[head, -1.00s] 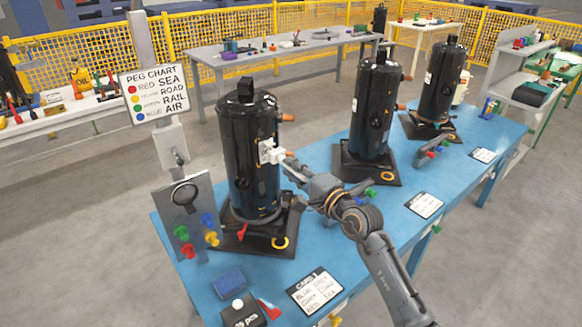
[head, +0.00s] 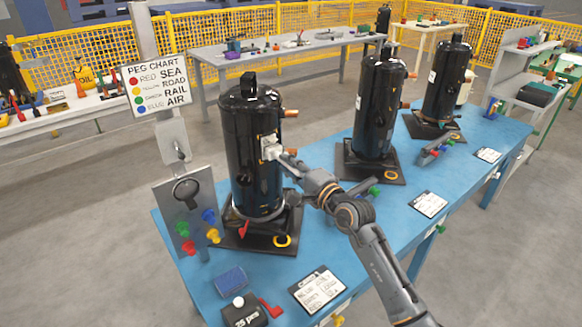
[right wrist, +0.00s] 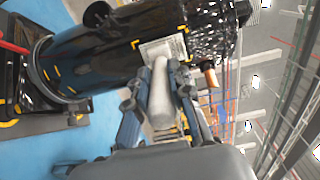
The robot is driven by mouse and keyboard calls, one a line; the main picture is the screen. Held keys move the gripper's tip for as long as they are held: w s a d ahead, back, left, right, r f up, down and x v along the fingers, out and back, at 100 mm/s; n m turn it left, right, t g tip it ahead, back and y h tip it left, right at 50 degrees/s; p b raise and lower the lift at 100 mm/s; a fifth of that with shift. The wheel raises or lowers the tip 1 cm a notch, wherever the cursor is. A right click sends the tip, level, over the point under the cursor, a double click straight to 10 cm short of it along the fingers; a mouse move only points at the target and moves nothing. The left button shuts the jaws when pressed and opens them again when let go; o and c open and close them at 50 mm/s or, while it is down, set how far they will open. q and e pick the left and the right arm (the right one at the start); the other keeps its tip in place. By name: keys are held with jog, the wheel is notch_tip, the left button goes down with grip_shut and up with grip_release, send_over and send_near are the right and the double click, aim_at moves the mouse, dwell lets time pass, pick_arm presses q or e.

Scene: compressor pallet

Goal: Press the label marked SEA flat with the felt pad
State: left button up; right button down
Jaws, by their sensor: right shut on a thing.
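The nearest black compressor (head: 252,160) stands upright on its dark base at the table's near left. A pale label with yellow corner marks (right wrist: 165,47) is on its side in the right wrist view; its print is too small to read. My right gripper (head: 288,162) is shut on the pale felt pad (right wrist: 160,95), which points at the label. The pad's tip meets or nearly meets the label's lower edge in the right wrist view; I cannot tell whether it presses. In the head view the pad and gripper partly hide the label. My left gripper is not in view.
The peg chart (head: 156,84) pairs red with SEA. A peg board (head: 186,215) stands left of the compressor. Two more compressors (head: 380,105) stand behind along the blue table (head: 408,193). A card (head: 317,289), a blue block (head: 231,281) and a dark box (head: 243,313) lie in front.

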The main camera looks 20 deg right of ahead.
jog(key=shift+w+a, duration=0.15)
jog(key=shift+w, duration=0.25)
dwell(0.7)
dwell(0.3)
jog(key=shift+p+v, duration=0.3)
jog(key=shift+v, duration=1.5)
jog(key=shift+w+f, duration=0.1)
jog(key=shift+w+a+f+b, duration=0.2)
jog(key=shift+w+f+b, duration=0.2)
jog(key=shift+w+b, duration=0.15)
jog(key=shift+w+a+f+b, duration=0.2)
jog(key=shift+w+f+b, duration=0.25)
jog(key=shift+w+b, duration=0.05)
jog(key=shift+w, duration=0.15)
jog(key=shift+w+a, duration=0.2)
jog(key=shift+w, duration=0.15)
